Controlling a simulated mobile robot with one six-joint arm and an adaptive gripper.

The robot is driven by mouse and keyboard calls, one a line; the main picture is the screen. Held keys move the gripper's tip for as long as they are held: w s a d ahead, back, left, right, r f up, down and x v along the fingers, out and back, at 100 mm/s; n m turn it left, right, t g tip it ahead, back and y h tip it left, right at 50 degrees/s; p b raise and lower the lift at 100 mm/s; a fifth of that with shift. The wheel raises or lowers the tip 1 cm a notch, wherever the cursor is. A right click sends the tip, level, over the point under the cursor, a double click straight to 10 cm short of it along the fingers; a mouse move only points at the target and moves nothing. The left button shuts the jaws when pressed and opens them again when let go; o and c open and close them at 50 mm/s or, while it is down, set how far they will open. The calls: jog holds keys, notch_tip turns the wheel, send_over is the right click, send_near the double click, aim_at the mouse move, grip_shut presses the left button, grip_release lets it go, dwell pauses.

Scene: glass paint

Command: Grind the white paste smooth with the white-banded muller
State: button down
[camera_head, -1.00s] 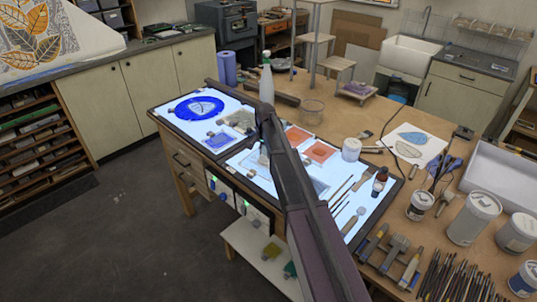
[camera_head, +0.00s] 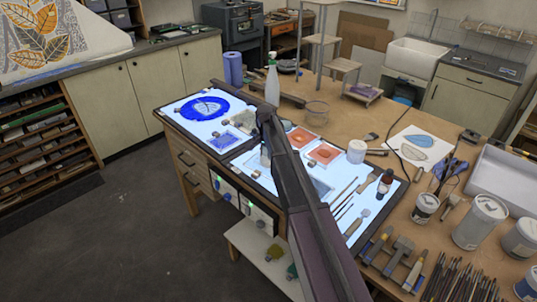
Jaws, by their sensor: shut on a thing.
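My arm crosses the middle of the view, over the lit panel (camera_head: 233,158).
A blue paint ring (camera_head: 187,107) and blue patch (camera_head: 222,142) lie left on the panel; two red-orange slabs (camera_head: 301,137) (camera_head: 323,153) lie behind. A spray bottle (camera_head: 272,88) stands at the back.

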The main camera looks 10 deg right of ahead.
jog(key=shift+s+a, duration=0.1)
jog(key=shift+s, duration=0.1)
jog(key=shift+s+a, duration=0.1)
jog(key=shift+s, duration=0.4)
dwell(0.4)
jog(key=shift+s+d, duration=0.7)
jog(key=shift+d, duration=0.1)
jog(key=shift+d, duration=0.15)
jog(key=shift+d, duration=0.55)
jog(key=shift+w, duration=0.1)
jog(key=shift+w, duration=0.6)
jog(key=shift+w, duration=0.15)
